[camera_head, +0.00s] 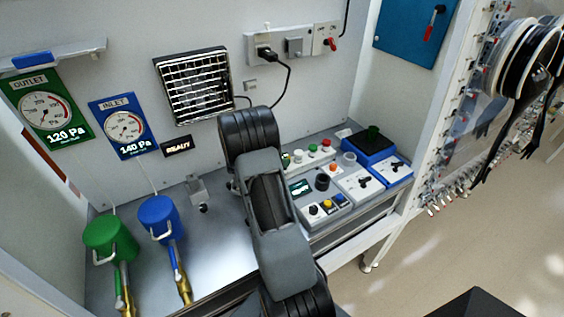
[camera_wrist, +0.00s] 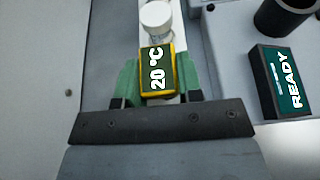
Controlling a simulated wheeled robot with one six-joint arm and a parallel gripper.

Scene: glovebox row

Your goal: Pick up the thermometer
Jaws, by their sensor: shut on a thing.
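The thermometer (camera_wrist: 157,76) is a small yellow-edged block with a dark face reading "20 °C". I cannot tell whether the thermometer touches the surface below.
A white round-capped item (camera_wrist: 156,16) is just beyond the thermometer. A dark "READY" display (camera_wrist: 280,82) and a dark cup (camera_wrist: 284,14) are to the right.

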